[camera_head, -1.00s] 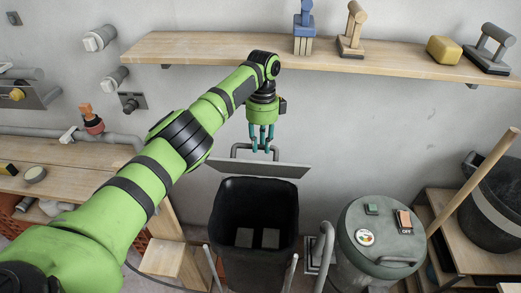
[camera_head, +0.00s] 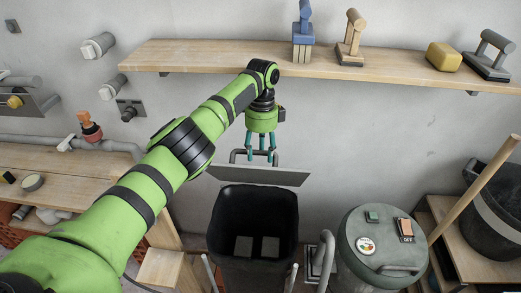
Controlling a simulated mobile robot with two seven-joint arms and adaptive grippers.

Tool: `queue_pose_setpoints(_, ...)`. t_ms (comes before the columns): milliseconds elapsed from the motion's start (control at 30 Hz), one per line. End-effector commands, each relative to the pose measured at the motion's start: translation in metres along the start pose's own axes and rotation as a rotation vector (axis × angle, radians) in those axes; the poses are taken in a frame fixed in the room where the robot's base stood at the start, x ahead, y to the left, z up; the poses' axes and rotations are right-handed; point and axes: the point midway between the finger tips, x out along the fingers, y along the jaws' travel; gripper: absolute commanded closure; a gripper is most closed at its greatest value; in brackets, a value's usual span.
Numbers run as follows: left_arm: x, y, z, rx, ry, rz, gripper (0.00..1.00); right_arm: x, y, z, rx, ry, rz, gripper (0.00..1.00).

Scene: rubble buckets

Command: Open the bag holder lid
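The bag holder is a dark open-topped bin (camera_head: 212,228) in the lower middle, with two pale squares visible inside. Its flat grey lid (camera_head: 285,176) is raised and tilted up behind the opening, near the wall. A grey bar handle (camera_head: 233,155) stands at the lid's top edge. My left gripper (camera_head: 262,160) points down at the handle, with its teal fingers spread apart. The fingers overlap the handle in the picture, and whether they touch it is hard to tell. My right gripper is out of view.
A wooden shelf (camera_head: 200,56) with tools runs along the wall above. A grey-green drum (camera_head: 385,238) with a switch stands right of the bin. A wooden bench (camera_head: 75,160) is at left. A black bucket (camera_head: 500,205) with a wooden pole is at right.

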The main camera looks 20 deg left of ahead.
Motion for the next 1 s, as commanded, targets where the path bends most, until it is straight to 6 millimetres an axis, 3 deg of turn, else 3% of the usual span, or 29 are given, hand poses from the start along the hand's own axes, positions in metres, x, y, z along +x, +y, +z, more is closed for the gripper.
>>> queue_pose_setpoints(167, -0.008, 0.0, -0.001, 0.002, 0.003, -0.003, 0.51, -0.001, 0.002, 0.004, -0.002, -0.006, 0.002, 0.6)
queue_pose_setpoints(400, -0.048, 0.0, -0.001, 0.0, 0.003, -0.003, 0.51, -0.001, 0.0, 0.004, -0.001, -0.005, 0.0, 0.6)
queue_pose_setpoints(600, -0.07, 0.001, -0.001, 0.001, 0.001, -0.001, 0.51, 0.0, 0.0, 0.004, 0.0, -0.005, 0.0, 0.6)
queue_pose_setpoints(1000, -0.075, 0.001, 0.0, 0.0, -0.001, -0.002, 0.52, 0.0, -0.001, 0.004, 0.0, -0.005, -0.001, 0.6)
